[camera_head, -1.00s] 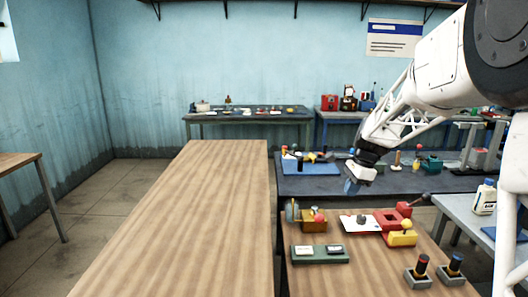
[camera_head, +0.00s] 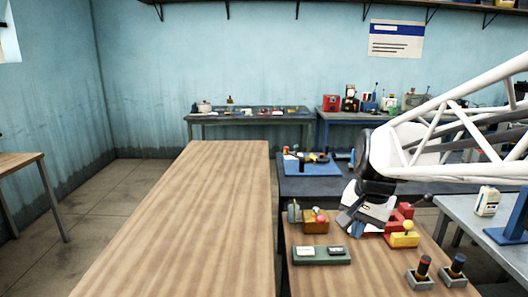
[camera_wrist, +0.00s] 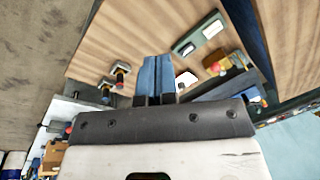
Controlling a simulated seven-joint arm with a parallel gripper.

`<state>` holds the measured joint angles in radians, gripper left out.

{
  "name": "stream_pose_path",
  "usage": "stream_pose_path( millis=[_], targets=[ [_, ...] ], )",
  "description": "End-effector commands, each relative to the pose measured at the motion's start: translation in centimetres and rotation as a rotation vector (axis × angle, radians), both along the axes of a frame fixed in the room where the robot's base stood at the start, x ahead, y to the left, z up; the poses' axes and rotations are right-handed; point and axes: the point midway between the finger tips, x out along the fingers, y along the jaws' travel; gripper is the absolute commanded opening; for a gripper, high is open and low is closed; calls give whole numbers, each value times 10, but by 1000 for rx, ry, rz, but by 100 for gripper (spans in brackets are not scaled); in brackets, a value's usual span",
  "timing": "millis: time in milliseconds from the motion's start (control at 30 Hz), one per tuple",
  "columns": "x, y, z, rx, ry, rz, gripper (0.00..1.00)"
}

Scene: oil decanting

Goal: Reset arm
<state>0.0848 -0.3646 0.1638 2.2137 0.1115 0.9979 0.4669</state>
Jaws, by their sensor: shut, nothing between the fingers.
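My gripper (camera_head: 347,222) hangs at the end of my white arm, over the wooden bench (camera_head: 375,278) on the right in the head view. Its blue fingers are shut with nothing between them; they also show in the wrist view (camera_wrist: 157,74). In the head view the gripper is between a brown box with a red knob (camera_head: 315,222) on its left and a yellow box with a knob (camera_head: 404,238) on its right. It hides part of the bench behind it. I cannot tell its exact height above the bench.
A white bottle (camera_head: 487,200) is on the grey table. The long wooden table (camera_head: 190,220) at left is bare.

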Motion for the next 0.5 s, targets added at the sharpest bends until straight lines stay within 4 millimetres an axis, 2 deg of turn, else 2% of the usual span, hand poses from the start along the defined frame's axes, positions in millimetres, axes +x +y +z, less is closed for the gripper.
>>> stream_pose_path(
  millis=[100,500],
  targets=[
    [-33,6,-3,-31,-21,95,0],
    [-131,17,-26,-142,-85,415,0]
  ],
)
